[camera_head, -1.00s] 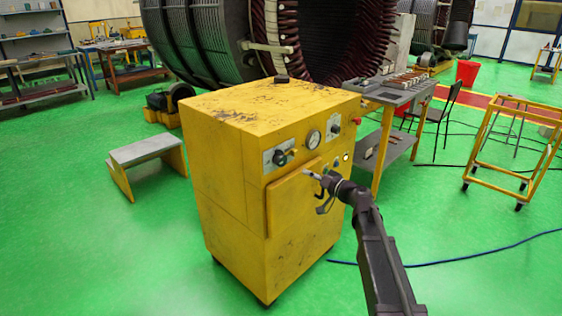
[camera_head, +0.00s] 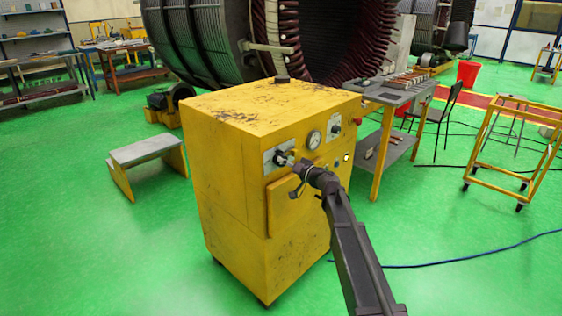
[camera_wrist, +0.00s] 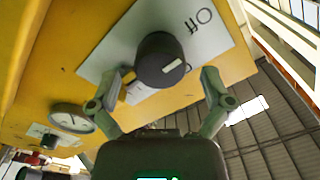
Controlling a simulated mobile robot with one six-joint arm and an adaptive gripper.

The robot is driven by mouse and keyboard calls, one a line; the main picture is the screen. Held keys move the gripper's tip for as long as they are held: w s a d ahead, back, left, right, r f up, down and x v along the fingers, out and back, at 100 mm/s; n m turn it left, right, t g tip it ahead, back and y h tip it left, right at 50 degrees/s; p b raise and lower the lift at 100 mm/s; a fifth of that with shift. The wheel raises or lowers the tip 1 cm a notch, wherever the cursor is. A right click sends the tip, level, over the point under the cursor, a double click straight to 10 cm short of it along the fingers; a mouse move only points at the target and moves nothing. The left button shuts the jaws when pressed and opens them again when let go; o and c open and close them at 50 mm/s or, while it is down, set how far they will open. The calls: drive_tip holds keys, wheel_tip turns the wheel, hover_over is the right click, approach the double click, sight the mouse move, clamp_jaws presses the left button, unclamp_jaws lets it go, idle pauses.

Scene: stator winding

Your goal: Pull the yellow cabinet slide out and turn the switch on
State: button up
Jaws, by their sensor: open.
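The yellow cabinet (camera_head: 225,185) stands in the middle of the head view. Its front slide panel (camera_head: 284,208) stands slightly proud of the front face, partly hidden by my arm. Above it, a black rotary switch (camera_head: 280,158) sits on a light plate at the upper left of the front. In the wrist view the switch knob (camera_wrist: 160,62) has a white mark, and its plate (camera_wrist: 118,50) reads "Off". My gripper (camera_head: 294,162) is at this switch. Its fingers (camera_wrist: 168,84) are open, one on each side of the knob; contact cannot be told.
A round gauge (camera_head: 314,140) and a second switch (camera_head: 335,130) sit right of the first. A grey-topped table (camera_head: 395,97) stands behind on the right, a yellow frame cart (camera_head: 480,183) farther right, and a step stool (camera_head: 143,151) left. Green floor around the cabinet is mostly free.

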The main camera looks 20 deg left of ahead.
drive_tip(key=shift+x, duration=1.15)
drive_tip(key=c, duration=1.1)
